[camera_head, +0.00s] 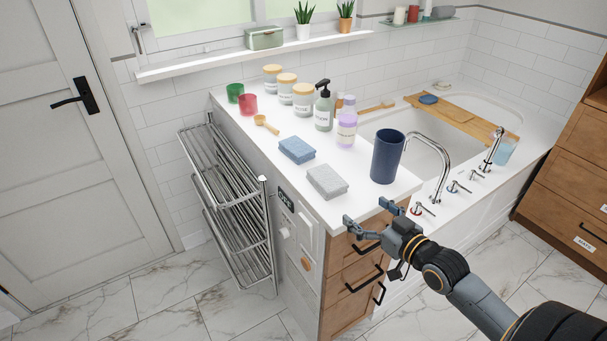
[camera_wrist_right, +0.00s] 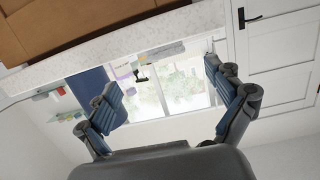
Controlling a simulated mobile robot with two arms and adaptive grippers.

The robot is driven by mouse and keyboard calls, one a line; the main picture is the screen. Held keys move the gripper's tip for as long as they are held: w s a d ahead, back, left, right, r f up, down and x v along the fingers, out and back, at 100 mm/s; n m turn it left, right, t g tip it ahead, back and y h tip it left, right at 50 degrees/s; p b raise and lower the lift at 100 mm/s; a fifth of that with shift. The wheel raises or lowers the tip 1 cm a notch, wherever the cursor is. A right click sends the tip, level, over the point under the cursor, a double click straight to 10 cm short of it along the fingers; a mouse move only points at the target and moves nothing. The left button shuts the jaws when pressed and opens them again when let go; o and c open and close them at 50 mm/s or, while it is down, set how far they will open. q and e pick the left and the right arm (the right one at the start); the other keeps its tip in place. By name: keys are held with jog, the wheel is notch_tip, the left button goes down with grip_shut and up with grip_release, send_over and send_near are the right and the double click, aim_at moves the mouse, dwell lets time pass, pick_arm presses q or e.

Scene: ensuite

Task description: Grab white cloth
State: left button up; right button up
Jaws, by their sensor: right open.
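A folded white-grey cloth (camera_head: 326,181) lies on the white counter near its front edge in the head view. A folded blue cloth (camera_head: 296,150) lies just behind it. My right gripper (camera_head: 368,212) is open and empty at the counter's front edge, to the lower right of the white-grey cloth and apart from it. The right wrist view shows its two spread fingers (camera_wrist_right: 162,78) with nothing between them. A small grey shape near the counter edge there may be the cloth, but I cannot tell. My left gripper is not in view.
A dark blue cup (camera_head: 387,156) stands right of the cloth, close to my right gripper. Behind are a soap bottle (camera_head: 324,109), a lilac bottle (camera_head: 347,128), lidded jars (camera_head: 303,101) and red and green cups. A metal rack (camera_head: 228,195) stands left; drawers (camera_head: 350,287) are below.

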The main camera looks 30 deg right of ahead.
send_near(330, 180)
jog(key=w, duration=0.1)
jog(key=w+f, duration=0.1)
jog(key=w, duration=0.1)
jog(key=shift+w+a+f+p, duration=0.15)
jog(key=shift+w+f+p, duration=0.15)
jog(key=shift+w+a+f+p, duration=0.1)
jog(key=shift+w+f+p, duration=0.05)
jog(key=shift+w, duration=0.9)
jog(key=shift+w+a+f+p, duration=0.1)
jog(key=shift+w+f+p, duration=0.1)
jog(key=shift+w, duration=0.85)
jog(key=shift+w+f+p, duration=0.1)
jog(key=shift+w+f, duration=0.05)
jog(key=shift+w, duration=0.95)
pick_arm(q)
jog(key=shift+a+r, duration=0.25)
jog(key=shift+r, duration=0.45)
pick_arm(e)
jog(key=shift+s, duration=0.1)
jog(key=shift+c, duration=0.5)
jog(key=c, duration=1.2)
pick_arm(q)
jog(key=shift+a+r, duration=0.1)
